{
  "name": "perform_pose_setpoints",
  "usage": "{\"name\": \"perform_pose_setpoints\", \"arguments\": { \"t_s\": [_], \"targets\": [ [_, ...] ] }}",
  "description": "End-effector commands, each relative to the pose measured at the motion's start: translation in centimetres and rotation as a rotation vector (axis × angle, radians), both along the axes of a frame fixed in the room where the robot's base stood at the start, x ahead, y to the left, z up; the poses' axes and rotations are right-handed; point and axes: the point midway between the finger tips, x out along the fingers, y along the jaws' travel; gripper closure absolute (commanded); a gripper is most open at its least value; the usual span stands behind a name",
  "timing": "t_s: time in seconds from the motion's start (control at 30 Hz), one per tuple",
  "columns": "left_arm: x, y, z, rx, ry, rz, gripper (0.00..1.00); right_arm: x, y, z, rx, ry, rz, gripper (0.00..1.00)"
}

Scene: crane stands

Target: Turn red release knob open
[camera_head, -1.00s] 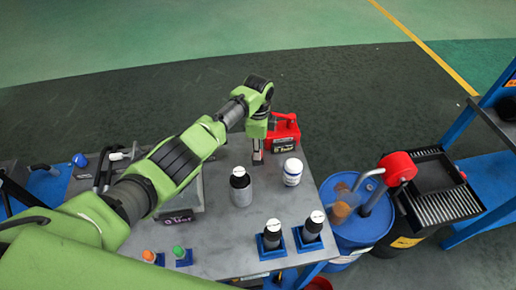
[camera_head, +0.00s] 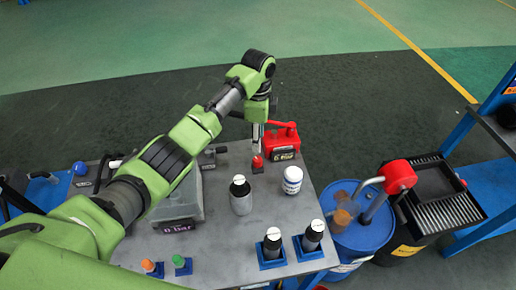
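A small red knob-like piece (camera_head: 257,162) stands upright on a dark base at the table's back edge, just left of a red canister. I cannot tell for sure that it is the release knob. My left gripper (camera_head: 256,143) points down just above it, apart or barely touching; the gap is too small to judge. Its fingers look narrow and close together, seen from the side. Another red round part (camera_head: 398,177) sits on the pump of the blue drum. My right gripper is not in view.
The red canister (camera_head: 281,142) is close beside my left gripper. A grey-black bottle (camera_head: 240,196) and a white jar (camera_head: 292,180) stand in front. The blue drum (camera_head: 362,236) is right.

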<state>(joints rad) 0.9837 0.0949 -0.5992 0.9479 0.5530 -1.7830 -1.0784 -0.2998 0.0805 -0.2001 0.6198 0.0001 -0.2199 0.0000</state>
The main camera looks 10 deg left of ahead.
Motion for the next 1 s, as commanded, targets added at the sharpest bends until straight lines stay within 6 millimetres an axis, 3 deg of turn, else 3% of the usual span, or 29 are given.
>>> {"name": "perform_pose_setpoints", "arguments": {
  "t_s": [0.2, 0.77, 1.0],
  "targets": [
    [0.0, 0.0, 2.2, 0.001, 0.0, 0.0, 0.6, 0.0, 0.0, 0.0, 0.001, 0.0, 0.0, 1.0],
    [0.0, 0.0, 2.5, 0.001, 0.001, 0.0, 0.6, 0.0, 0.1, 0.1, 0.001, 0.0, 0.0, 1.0],
    [0.0, 0.0, 6.4, 0.0, 0.0, 0.0, 0.6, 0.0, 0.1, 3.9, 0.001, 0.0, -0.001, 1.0]
  ]
}}
